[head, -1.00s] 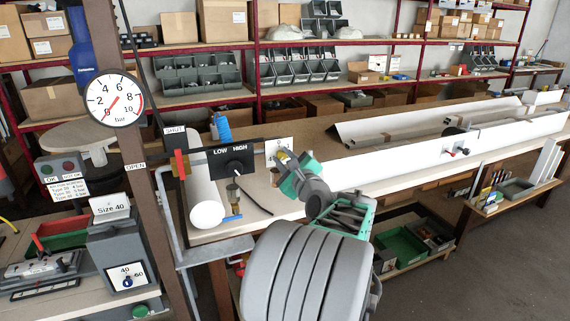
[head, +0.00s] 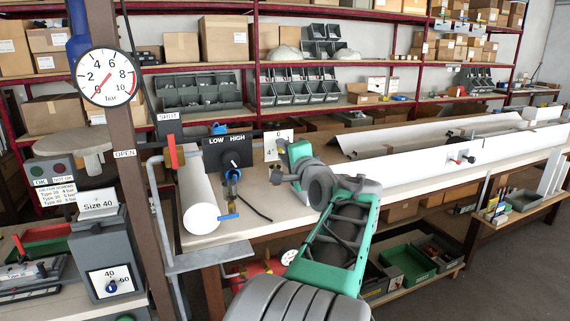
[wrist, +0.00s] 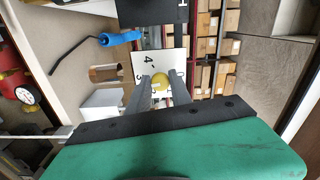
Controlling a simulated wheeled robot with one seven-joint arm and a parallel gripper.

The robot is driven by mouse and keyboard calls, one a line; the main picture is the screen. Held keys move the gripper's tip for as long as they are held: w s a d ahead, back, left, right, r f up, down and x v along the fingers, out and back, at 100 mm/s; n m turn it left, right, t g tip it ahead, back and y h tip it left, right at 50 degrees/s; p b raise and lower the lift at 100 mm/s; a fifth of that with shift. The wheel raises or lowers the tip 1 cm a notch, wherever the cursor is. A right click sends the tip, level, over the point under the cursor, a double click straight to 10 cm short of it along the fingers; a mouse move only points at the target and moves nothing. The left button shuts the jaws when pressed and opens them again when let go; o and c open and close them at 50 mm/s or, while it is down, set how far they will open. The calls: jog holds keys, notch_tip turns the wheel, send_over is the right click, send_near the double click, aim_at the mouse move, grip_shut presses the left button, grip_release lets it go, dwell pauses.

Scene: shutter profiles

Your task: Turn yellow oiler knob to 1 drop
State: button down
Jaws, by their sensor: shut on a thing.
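The yellow oiler knob (wrist: 160,79) sits between the two fingers of my gripper (wrist: 161,84) in the wrist view. My gripper is shut on it. Behind the knob is a white dial plate (wrist: 172,58) with black digits; a 4 and a 3 can be read, and the fingers cover other parts. I cannot tell which digit the knob points to.
The black LOW/HIGH selector (head: 228,153) is close left of the plate. The pressure gauge (head: 107,77) is on a post. Long white profiles (head: 420,158) lie right on the bench.

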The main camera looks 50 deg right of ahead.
jog(key=n+b, duration=0.2)
jog(key=b, duration=0.1)
jog(key=n+b, duration=0.3)
jog(key=shift+f+n, duration=0.3)
jog(key=shift+f, duration=0.1)
jog(key=n+b, duration=0.4)
jog(key=n, duration=0.1)
jog(key=shift+d+b, duration=0.1)
jog(key=shift+b, duration=0.3)
jog(key=n+b, duration=0.4)
jog(key=n, duration=0.1)
jog(key=shift+s+n, duration=0.1)
jog(key=shift+n, duration=0.3)
jog(key=n+b, duration=0.3)
jog(key=n, duration=0.2)
jog(key=shift+d+n, duration=0.15)
jog(key=shift+n, duration=0.15)
jog(key=shift+r, duration=0.1)
jog(key=c, duration=1.4)
grip_release()
jog(key=shift+s, duration=0.1)
jog(key=shift+o, duration=1.1)
jog(key=shift+r, duration=0.15)
